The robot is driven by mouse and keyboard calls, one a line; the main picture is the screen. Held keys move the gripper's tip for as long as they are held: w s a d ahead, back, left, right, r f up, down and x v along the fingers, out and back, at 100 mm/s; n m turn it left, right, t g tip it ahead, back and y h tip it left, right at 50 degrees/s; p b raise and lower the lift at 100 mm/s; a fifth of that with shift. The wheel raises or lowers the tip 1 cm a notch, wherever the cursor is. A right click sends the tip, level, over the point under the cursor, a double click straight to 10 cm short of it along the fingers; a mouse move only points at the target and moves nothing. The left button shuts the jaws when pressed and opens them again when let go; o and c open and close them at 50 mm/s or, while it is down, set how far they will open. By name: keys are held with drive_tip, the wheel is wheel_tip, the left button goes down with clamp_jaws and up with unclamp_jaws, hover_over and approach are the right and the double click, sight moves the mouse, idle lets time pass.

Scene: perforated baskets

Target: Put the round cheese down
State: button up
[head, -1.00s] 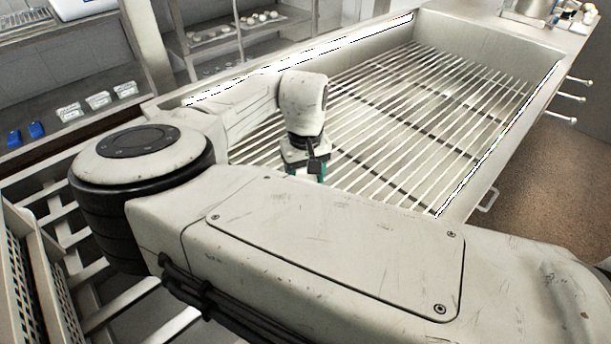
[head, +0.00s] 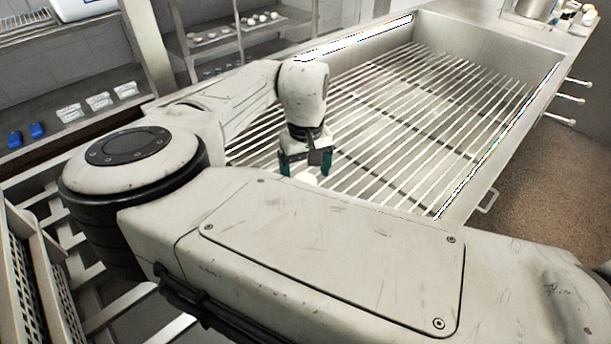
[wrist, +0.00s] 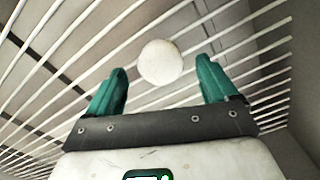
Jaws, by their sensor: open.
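The round cheese (wrist: 160,62) is a small, pale, round piece. In the wrist view it lies on the white slats, between and slightly beyond my fingertips, with a visible gap to each finger. In the head view only a pale sliver of it (head: 305,180) shows below my gripper (head: 305,170), partly hidden by my arm. My gripper has two green fingers, spread wide in the wrist view (wrist: 163,68), and holds nothing.
The slatted rack (head: 420,110) sits inside a steel-walled basin (head: 490,45) and is clear to the right and far side. A shelf (head: 235,45) with small pale pieces stands behind. White packets (head: 98,101) and blue items (head: 37,130) lie at the left.

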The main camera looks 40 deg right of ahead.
wheel_tip(320, 180, up, 10)
drive_tip(key=p, duration=0.1)
drive_tip(key=shift+f, duration=0.2)
drive_tip(key=shift+d, duration=0.1)
